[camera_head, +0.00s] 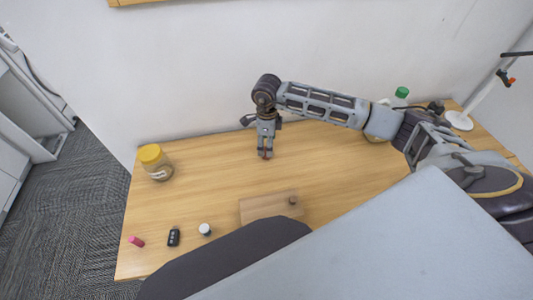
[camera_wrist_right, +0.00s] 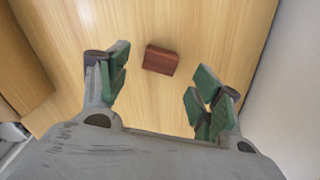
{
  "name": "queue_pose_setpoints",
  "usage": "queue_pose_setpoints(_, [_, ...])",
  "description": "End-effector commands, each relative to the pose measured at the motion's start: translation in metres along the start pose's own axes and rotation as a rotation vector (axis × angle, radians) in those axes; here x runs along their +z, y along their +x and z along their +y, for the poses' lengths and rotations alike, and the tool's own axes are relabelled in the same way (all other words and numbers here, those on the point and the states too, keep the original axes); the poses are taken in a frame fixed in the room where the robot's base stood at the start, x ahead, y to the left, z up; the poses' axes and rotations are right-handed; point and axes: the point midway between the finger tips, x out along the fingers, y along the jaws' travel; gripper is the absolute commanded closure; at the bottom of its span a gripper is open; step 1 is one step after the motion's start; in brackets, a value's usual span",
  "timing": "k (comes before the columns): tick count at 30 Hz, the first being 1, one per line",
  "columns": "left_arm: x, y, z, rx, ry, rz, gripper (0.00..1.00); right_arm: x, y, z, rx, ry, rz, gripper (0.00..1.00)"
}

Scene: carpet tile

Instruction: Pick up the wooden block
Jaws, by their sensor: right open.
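The wooden block (camera_wrist_right: 161,60) is a small reddish-brown piece lying on the table. In the right wrist view it lies ahead of the gap between my fingertips, closer to the left finger, and neither finger touches it. In the head view only a bit of it (camera_head: 267,155) shows beneath my right gripper (camera_head: 265,150). My right gripper points down over the table near the wall. Its green-padded fingers (camera_wrist_right: 162,85) are wide apart with nothing between them. My left gripper is in neither view.
The wooden table (camera_head: 200,190) stands against a white wall. A yellow-lidded jar (camera_head: 155,163) is at the left. A cutting board (camera_head: 262,206), a white-topped small item (camera_head: 205,229), a black key fob (camera_head: 173,237) and a pink item (camera_head: 136,241) lie near the front. A green-capped bottle (camera_head: 401,94) stands right.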

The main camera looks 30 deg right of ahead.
Motion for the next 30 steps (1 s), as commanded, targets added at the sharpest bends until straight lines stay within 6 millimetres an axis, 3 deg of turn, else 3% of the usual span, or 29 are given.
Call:
queue_pose_setpoints(8, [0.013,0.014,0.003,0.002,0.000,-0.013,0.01,0.001,0.030,0.000,0.002,0.000,0.000,0.35])
queue_pose_setpoints(13, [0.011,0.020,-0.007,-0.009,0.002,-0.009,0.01,0.001,0.042,0.000,0.001,0.000,0.001,0.35])
queue_pose_setpoints(22, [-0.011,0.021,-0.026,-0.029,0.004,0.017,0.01,0.001,0.046,0.000,0.000,0.000,0.000,0.35])
queue_pose_setpoints(30, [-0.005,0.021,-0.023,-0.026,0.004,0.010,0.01,0.001,0.045,0.000,0.001,0.000,0.000,0.35])
